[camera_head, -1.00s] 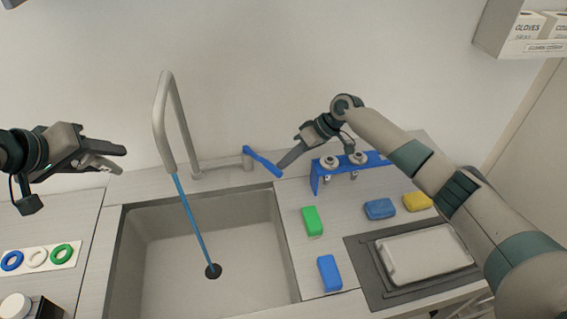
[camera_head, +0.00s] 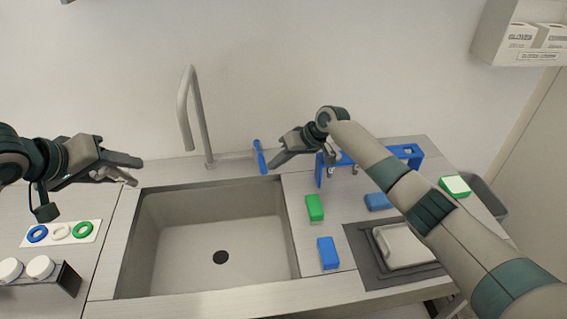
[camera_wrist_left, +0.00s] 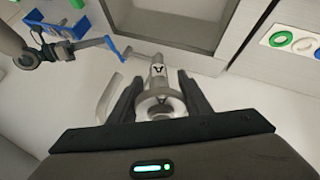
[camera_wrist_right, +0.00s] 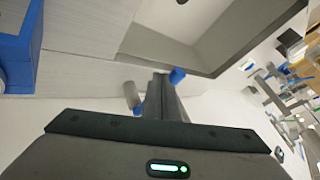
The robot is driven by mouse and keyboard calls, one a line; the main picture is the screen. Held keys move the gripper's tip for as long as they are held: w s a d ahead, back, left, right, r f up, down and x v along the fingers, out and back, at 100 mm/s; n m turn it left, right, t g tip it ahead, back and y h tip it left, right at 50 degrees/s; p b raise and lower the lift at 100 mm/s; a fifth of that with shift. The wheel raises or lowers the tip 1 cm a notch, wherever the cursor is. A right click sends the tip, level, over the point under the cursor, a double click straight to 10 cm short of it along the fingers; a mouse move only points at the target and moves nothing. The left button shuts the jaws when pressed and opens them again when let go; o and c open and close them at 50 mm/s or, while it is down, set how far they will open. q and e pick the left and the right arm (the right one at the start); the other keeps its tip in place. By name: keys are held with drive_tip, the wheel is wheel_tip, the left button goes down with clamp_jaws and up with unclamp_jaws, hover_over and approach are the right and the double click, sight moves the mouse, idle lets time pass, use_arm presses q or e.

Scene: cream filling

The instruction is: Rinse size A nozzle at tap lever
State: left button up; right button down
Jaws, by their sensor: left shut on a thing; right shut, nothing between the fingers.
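The size A nozzle (camera_wrist_left: 158,76), a pale metal cone marked "A", sits between the fingers of my left gripper (camera_wrist_left: 161,84) in the left wrist view. In the head view my left gripper (camera_head: 137,172) is shut on it, left of the sink and tap. The blue tap lever (camera_head: 259,157) stands at the sink's back right. My right gripper (camera_head: 273,164) is shut and empty just right of the lever; I cannot tell whether they touch. The lever also shows behind the shut fingertips in the right wrist view (camera_wrist_right: 177,75). The tap (camera_head: 190,110) shows no water stream.
The empty sink (camera_head: 180,240) has a dark drain. A green block (camera_head: 315,207) and a blue block (camera_head: 328,253) lie right of it. A blue rack (camera_head: 405,150) stands behind my right arm. Coloured rings (camera_head: 83,230) lie at left.

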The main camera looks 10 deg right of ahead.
use_arm(q)
drive_tip(key=shift+d+r, duration=0.15)
drive_tip(key=shift+r, duration=0.15)
use_arm(e)
drive_tip(key=shift+s+a, duration=0.2)
drive_tip(key=shift+a, duration=0.5)
